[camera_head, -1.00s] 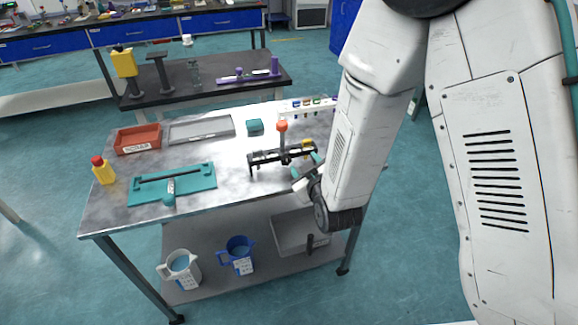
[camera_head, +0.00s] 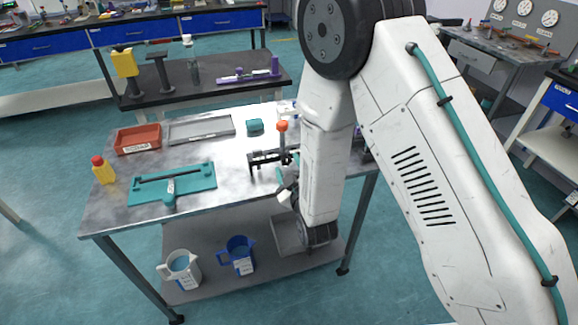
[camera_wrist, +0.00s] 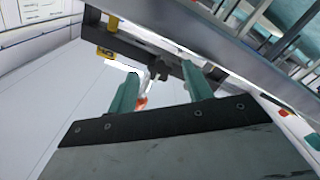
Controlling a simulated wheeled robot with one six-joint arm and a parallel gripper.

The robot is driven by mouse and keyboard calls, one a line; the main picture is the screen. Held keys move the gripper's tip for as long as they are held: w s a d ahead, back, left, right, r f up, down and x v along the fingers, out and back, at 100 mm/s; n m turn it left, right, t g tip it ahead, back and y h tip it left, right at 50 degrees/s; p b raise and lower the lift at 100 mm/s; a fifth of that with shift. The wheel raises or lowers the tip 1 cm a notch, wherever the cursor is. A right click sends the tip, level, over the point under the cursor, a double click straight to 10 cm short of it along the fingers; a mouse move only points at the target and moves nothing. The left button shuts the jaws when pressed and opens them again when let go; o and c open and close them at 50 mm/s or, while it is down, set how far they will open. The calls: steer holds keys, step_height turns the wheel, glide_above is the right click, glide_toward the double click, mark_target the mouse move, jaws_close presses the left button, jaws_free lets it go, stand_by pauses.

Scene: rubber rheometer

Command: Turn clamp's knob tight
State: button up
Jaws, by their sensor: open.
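The clamp (camera_head: 262,158) is a black frame on the front right of the metal table, with an upright grey post topped by an orange knob (camera_head: 282,126). My arm hides its right part. My gripper (camera_head: 287,182) is at the table's front edge, in front of and below the clamp, and partly hidden by my arm. In the wrist view my gripper (camera_wrist: 160,70) shows two teal fingers spread apart with nothing held. A dark clamp part (camera_wrist: 157,72) and an orange piece (camera_wrist: 142,102), likely the knob, appear between the fingers, beyond them. I cannot tell the exact gap.
The metal table (camera_head: 225,165) also holds a teal tool (camera_head: 195,178), a red bin (camera_head: 138,138), a grey tray (camera_head: 202,129), a teal block (camera_head: 255,125) and a yellow bottle (camera_head: 103,171). Two jugs stand on the lower shelf. A dark bench (camera_head: 210,95) stands behind.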

steer(key=shift+w+a, duration=0.1)
steer(key=shift+w, duration=0.25)
steer(key=c, duration=1)
steer(key=shift+o, duration=0.2)
